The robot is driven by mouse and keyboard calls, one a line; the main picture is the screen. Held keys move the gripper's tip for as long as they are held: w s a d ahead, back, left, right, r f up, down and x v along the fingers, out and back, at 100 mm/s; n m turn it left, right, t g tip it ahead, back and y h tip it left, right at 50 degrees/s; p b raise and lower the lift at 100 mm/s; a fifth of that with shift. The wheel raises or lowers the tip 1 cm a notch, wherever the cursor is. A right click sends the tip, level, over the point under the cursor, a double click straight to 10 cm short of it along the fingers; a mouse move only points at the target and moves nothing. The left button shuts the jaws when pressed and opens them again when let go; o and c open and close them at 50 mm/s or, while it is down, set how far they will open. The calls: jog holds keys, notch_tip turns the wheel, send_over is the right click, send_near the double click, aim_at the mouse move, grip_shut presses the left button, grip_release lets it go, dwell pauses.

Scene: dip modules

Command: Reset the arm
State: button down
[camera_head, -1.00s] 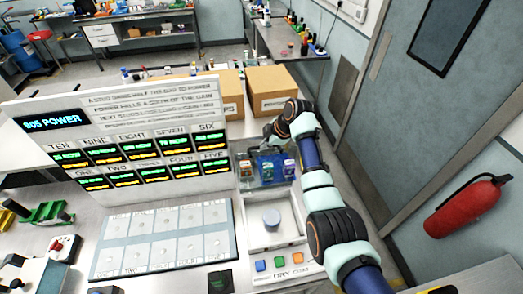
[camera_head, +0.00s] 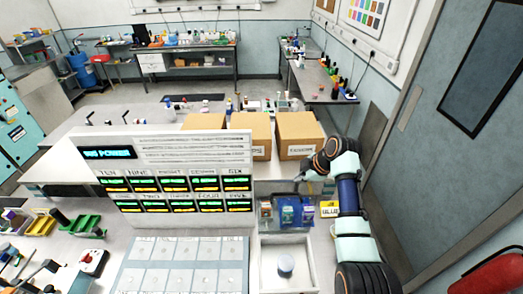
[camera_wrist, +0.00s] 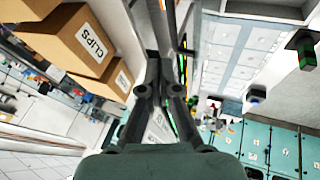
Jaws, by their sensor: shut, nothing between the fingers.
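My arm reaches up the right side of the head view, bent over at the dark wrist. My gripper (camera_head: 299,179) is small there and points left, behind and above the blue module bins (camera_head: 296,211). In the wrist view the fingers of my gripper (camera_wrist: 166,58) lie close together with nothing held between them. The display panel (camera_head: 180,180) stands to the left of the gripper, with a white board of labelled pads (camera_head: 180,265) in front of it.
Cardboard boxes (camera_head: 300,135) stand behind the gripper, close to my wrist. A white tray (camera_head: 265,270) with a round grey piece (camera_head: 285,264) lies in front. A grey door (camera_head: 455,140) and a red extinguisher (camera_head: 495,275) are at the right.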

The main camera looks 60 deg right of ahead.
jog(key=w+a+m+t, duration=0.1)
jog(key=w+a, duration=0.4)
jog(key=a, duration=0.5)
jog(key=w+a+r+m+t, duration=0.1)
jog(key=w+a, duration=0.4)
jog(key=a, duration=0.5)
jog(key=w+a+t, duration=0.1)
jog(key=w+a, duration=0.3)
jog(key=a, duration=0.6)
jog(key=s+a+r+m+t, duration=0.2)
jog(key=s+a+r, duration=0.2)
jog(key=a, duration=0.8)
jog(key=s+a+r+m+t+y+p, duration=0.1)
jog(key=s+a+r, duration=0.3)
jog(key=a, duration=0.9)
jog(key=shift+s+a+r+m+t+y, duration=0.25)
jog(key=shift+s+m+t, duration=0.2)
jog(key=shift+s, duration=0.35)
